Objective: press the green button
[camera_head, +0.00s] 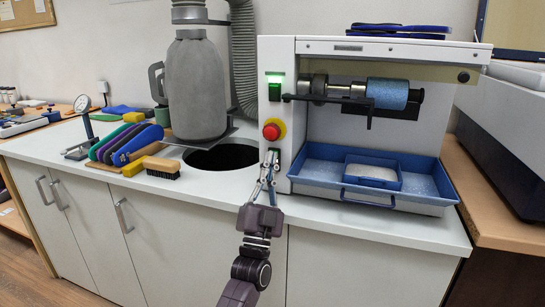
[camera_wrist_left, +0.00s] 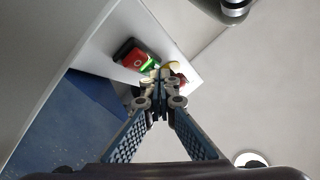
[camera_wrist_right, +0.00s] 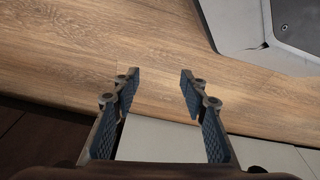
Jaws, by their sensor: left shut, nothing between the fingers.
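The white machine (camera_head: 330,46) has a switch box (camera_head: 274,155) low on its front left post, mostly hidden by my left gripper in the head view. In the left wrist view this dark box shows a red button (camera_wrist_left: 132,59) and a green button (camera_wrist_left: 149,66). My left gripper (camera_head: 269,160) is shut and empty, with its fingertips (camera_wrist_left: 157,80) close to the green button. I cannot tell whether they touch it. My right gripper (camera_wrist_right: 157,78) is open and empty above a wooden floor, outside the head view.
A red mushroom button (camera_head: 271,131) on a yellow base sits just above the switch box, and a lit green switch (camera_head: 275,80) higher up. A blue tray (camera_head: 310,180) stands right of the post. Brush (camera_head: 163,172), insoles (camera_head: 138,146) and a round hole (camera_head: 222,157) lie left.

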